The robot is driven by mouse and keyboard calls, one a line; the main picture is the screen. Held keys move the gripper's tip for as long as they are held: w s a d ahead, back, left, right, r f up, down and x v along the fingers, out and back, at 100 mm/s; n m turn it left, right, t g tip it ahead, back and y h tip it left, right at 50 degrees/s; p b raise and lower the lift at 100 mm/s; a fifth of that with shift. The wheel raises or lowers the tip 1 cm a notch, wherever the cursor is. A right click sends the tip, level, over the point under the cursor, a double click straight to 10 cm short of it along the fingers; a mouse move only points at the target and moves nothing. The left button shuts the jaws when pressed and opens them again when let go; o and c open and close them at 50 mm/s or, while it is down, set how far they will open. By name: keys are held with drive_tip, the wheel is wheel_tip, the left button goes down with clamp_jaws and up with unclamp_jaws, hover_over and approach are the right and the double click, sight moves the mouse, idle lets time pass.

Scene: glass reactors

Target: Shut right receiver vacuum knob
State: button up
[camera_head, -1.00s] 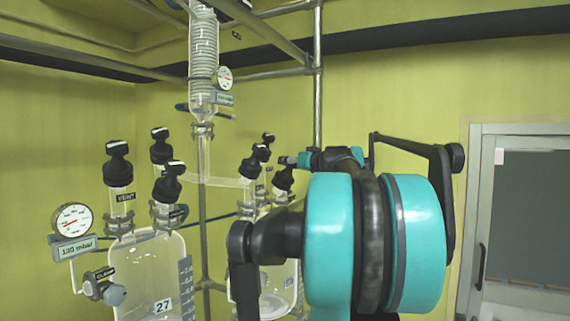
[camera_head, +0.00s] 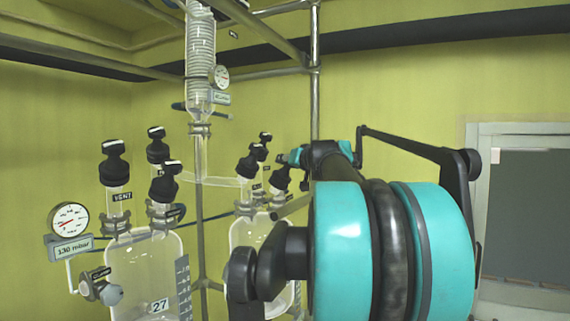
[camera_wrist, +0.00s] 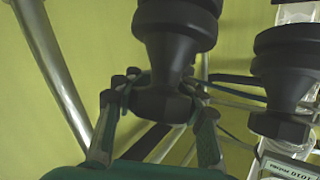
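In the wrist view a black knob (camera_wrist: 165,104) lies between the two fingers of my gripper (camera_wrist: 162,92). One finger is on each side of the knob's cap. Whether they press on it or stand just clear is not plain. A second black knob (camera_wrist: 285,100) is at the right. In the head view the right receiver (camera_head: 248,240) is a clear glass vessel with several black knobs (camera_head: 248,165) on top, partly behind my arm. Which one is the vacuum knob cannot be read there. My gripper is mostly hidden behind the arm in that view.
The left receiver (camera_head: 145,275) stands at the left with its own knobs and a gauge (camera_head: 68,219). A coiled glass condenser (camera_head: 201,60) hangs above. Metal poles (camera_head: 315,70) stand behind. In the wrist view a pressure sign (camera_wrist: 287,166) shows upside down at the lower right.

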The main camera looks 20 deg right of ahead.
drive_tip(key=o, duration=0.6)
drive_tip(key=s+d+r, duration=0.1)
drive_tip(key=s+d, duration=0.1)
drive_tip(key=s, duration=1)
drive_tip(key=shift+r, duration=0.15)
